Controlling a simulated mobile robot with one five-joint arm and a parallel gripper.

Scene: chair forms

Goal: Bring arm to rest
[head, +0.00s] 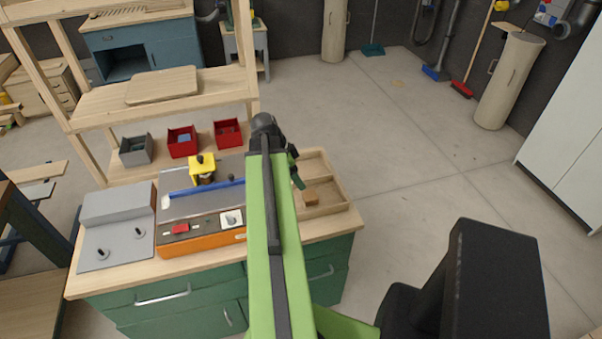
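My green arm (268,250) reaches up and away over the workbench, with a dark rounded joint (264,124) at its far end. A small dark part (295,170), likely my gripper, shows just right of the arm, over the left side of a wooden tray. Most of it is hidden behind the arm, so its fingers cannot be made out. Nothing is clearly seen held in it.
Behind stands a wooden shelf (205,83) with a grey bin (135,150) and red bins (183,140). Open floor (400,130) lies right.

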